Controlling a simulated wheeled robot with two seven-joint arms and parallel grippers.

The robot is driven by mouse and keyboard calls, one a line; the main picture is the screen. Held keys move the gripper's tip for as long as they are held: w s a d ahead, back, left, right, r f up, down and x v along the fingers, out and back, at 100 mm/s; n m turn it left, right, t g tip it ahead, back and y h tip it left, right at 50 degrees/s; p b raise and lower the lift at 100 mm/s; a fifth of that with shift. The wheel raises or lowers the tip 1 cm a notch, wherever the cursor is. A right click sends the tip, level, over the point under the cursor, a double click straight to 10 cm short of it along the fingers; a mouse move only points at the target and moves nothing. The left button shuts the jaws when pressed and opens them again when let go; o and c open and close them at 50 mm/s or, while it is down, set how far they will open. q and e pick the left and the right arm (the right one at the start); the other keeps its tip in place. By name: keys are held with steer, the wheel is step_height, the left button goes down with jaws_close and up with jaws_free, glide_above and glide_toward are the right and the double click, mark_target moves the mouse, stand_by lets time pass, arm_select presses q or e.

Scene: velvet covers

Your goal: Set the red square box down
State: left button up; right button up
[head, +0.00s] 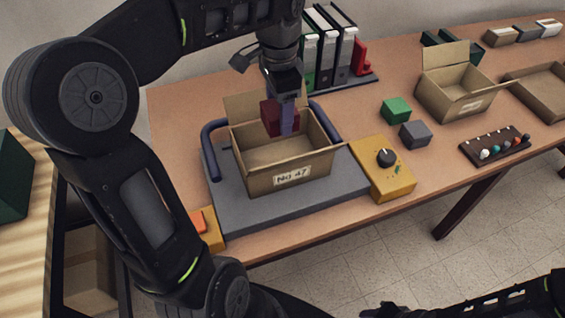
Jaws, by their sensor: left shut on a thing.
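The red square box (269,117) is dark red and hangs in my left gripper (285,118), which is shut on it. The gripper's finger covers the right part of the box. They are over the back part of an open cardboard box (291,178) marked "NO 47". I cannot tell whether the red box touches the cardboard floor or back wall. My right arm shows at the lower right; its gripper at the bottom edge is cut off and dark.
Green (396,110) and grey (415,134) blocks, a second open carton (456,92), a peg board (495,146) and binders (335,48) stand around.

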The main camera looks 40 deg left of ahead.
arm_select(q)
steer(key=f, duration=0.2)
steer(key=f+b, duration=0.1)
steer(key=shift+w+f+b, duration=0.2)
steer(key=shift+f+b, duration=0.1)
steer(key=shift+f, duration=0.2)
glide_toward(281, 153)
steer(key=shift+s+d+f, duration=0.45)
steer(key=shift+s+f, duration=0.15)
steer(key=shift+s, duration=0.1)
steer(key=shift+s+d+f, duration=0.45)
steer(key=shift+s+f, duration=0.1)
steer(key=shift+s, duration=0.1)
steer(key=shift+f, duration=1.85)
